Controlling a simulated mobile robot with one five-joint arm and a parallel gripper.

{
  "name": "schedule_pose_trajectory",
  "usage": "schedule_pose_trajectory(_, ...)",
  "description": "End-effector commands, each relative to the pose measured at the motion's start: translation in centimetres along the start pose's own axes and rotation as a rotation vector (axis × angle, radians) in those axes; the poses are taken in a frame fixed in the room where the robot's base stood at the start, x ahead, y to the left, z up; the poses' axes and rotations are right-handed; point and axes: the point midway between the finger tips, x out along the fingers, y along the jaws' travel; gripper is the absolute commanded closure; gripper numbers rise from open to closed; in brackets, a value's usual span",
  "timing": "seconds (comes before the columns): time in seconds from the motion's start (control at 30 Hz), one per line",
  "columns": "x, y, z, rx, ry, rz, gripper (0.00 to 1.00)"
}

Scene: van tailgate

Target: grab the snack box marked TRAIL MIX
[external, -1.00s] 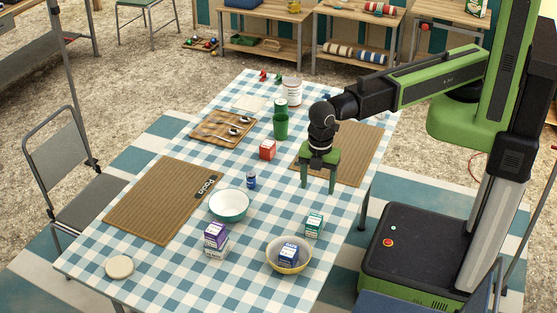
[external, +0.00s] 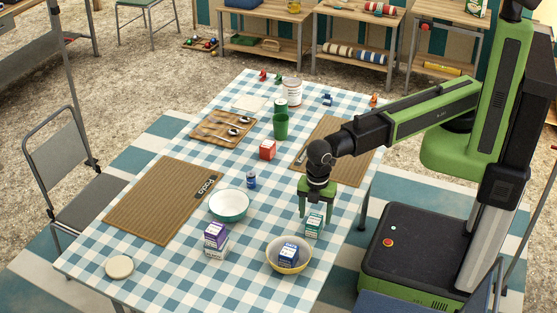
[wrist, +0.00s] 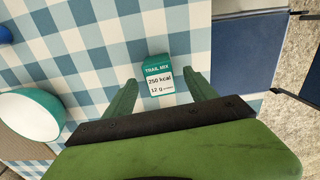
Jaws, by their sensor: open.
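The TRAIL MIX snack box (wrist: 158,75) is a small teal and white carton standing on the checked tablecloth. In the wrist view its label faces me, and it lies ahead of and between my two fingers. In the external view the box (external: 315,224) stands right of the white and teal bowl. My gripper (external: 317,207) points down just above and behind it, with its fingers spread. In the wrist view my gripper (wrist: 161,97) is open, with nothing between its fingertips. I cannot tell exactly how far above the box the fingertips are.
A yellow bowl (external: 270,262) holding a blue box (external: 289,254) stands close in front. The white and teal bowl (external: 229,205), a purple box (external: 215,236) and a red box (external: 267,149) stand to the left. Bare tablecloth lies around the trail mix box.

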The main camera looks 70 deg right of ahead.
Motion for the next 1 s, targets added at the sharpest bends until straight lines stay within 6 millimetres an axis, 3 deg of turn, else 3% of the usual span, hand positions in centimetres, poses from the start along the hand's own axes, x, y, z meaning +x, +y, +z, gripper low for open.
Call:
schedule_pose_trajectory(0.23,4.6,0.1,-0.2,0.000,0.000,0.000,0.35)
schedule_pose_trajectory(0.53,4.7,0.1,-0.2,0.000,0.000,0.000,0.35)
schedule_pose_trajectory(1.0,4.7,0.1,-0.2,0.000,0.000,0.000,0.96)
